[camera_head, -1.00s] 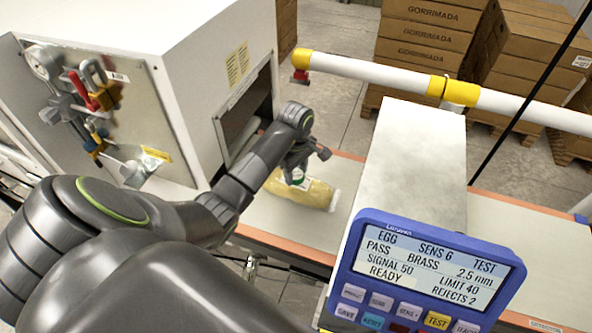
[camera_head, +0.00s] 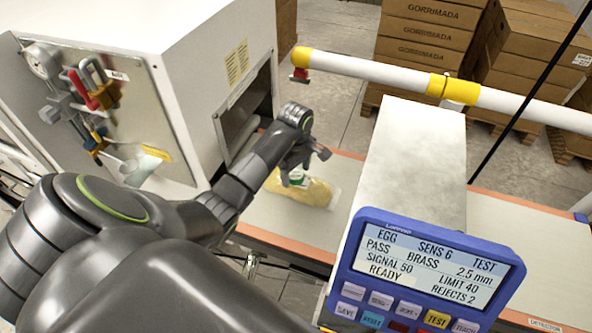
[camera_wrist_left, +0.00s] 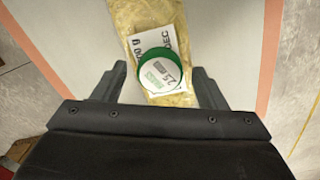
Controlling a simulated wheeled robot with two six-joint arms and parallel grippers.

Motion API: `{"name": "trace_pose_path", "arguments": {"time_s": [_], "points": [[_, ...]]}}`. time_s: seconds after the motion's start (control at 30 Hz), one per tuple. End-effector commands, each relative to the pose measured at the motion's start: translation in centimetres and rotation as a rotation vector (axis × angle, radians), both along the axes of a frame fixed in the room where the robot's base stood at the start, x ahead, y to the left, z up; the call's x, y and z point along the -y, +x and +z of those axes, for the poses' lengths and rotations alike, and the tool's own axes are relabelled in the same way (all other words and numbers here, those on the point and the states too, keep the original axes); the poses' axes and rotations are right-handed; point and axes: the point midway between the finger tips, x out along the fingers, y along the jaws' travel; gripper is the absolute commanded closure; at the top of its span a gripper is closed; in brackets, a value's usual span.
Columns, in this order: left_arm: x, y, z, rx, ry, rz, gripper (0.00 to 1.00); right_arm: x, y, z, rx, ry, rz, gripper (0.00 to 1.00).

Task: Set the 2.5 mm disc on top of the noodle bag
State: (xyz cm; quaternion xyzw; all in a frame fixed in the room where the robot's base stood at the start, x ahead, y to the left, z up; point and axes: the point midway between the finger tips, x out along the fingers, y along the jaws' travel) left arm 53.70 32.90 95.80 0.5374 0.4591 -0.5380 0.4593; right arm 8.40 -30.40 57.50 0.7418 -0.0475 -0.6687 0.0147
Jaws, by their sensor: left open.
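The noodle bag (camera_head: 311,192) is a yellow clear-wrapped pack lying on the belt, just before the grey metal housing. It also shows in the left wrist view (camera_wrist_left: 118,18). The 2.5 mm disc (camera_wrist_left: 160,70) is round with a green rim and a white face marked 2.5. It lies on the bag, over the white label, in the left wrist view. My left gripper (camera_wrist_left: 165,75) is open, its fingers apart on either side of the disc and not visibly touching it. In the head view my left gripper (camera_head: 301,165) is just above the bag. My right gripper is not in view.
The belt (camera_head: 265,220) has orange edges and runs from the white cabinet (camera_head: 180,50) to the grey housing (camera_head: 412,150). A blue display panel (camera_head: 430,270) reads PASS, BRASS, 2.5 mm, READY. A white and yellow bar (camera_head: 370,73) crosses behind. Cartons (camera_head: 430,30) stand at the back.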

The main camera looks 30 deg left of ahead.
Motion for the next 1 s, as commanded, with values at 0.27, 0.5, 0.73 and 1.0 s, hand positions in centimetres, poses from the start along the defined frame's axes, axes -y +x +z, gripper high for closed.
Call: {"name": "trace_pose_path", "arguments": {"time_s": [0.27,0.5,0.73,1.0], "points": [[-0.1,0.2,4.6,0.009,0.004,-0.002,0.34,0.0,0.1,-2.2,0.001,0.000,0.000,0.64],[0.0,0.0,8.6,0.000,0.000,0.000,0.34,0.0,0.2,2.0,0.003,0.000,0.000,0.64],[0.0,0.0,10.9,0.000,0.000,0.000,0.34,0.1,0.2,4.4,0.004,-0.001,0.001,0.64],[0.0,0.0,12.1,0.000,0.000,0.000,0.34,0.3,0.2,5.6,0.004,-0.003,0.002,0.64]]}}
